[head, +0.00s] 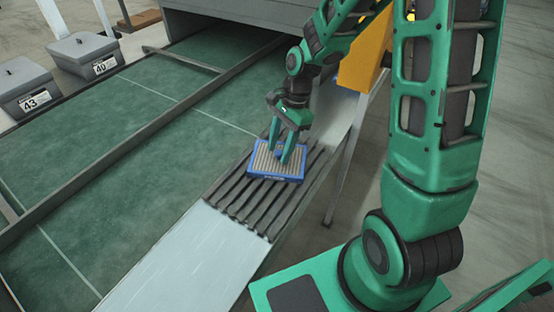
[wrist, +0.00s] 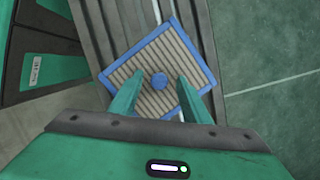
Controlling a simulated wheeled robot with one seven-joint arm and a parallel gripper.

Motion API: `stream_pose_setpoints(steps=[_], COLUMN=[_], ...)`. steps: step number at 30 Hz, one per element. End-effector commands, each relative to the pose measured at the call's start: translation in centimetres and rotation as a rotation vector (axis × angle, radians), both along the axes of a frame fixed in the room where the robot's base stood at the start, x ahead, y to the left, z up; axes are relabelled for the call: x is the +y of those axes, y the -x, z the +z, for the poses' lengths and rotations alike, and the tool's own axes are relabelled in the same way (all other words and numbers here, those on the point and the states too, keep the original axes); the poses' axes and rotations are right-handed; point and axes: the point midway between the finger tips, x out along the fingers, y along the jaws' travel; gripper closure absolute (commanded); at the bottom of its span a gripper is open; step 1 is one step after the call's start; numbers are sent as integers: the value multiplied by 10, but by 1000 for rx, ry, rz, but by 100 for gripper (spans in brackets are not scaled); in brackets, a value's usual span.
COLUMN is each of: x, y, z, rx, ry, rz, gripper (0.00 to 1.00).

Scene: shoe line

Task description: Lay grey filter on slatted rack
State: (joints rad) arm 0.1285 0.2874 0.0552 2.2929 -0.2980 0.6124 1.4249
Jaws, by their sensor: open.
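The grey filter (head: 264,165) is a pleated grey panel with a blue frame and a round blue knob at its middle. It lies on the dark slatted rack (head: 244,203), turned at an angle to the slats. In the wrist view the filter (wrist: 148,62) overlies the slats of the rack (wrist: 100,32), and its blue knob (wrist: 159,81) stands between my fingers. My gripper (head: 284,155) is over the filter with its fingers open. In the wrist view the gripper (wrist: 155,85) shows a gap on both sides of the knob.
A pale smooth chute (head: 190,262) continues below the rack, and an orange part (head: 363,55) stands near its upper end. A green belt (head: 150,120) with metal rails runs to the left. Grey lidded bins (head: 27,87) numbered 43 and 40 stand at far left.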

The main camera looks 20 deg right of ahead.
Motion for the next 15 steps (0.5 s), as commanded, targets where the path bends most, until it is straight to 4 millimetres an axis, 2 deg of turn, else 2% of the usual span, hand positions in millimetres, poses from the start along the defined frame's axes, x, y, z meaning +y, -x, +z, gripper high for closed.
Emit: stream_pose_setpoints(steps=[3,4,9,15], x=[0,0,0,0], y=[0,0,0,0], z=[0,0,0,1], rx=[0,0,0,-1], ry=[0,0,0,0], rz=[0,0,0,1], gripper=[57,62,100,100])
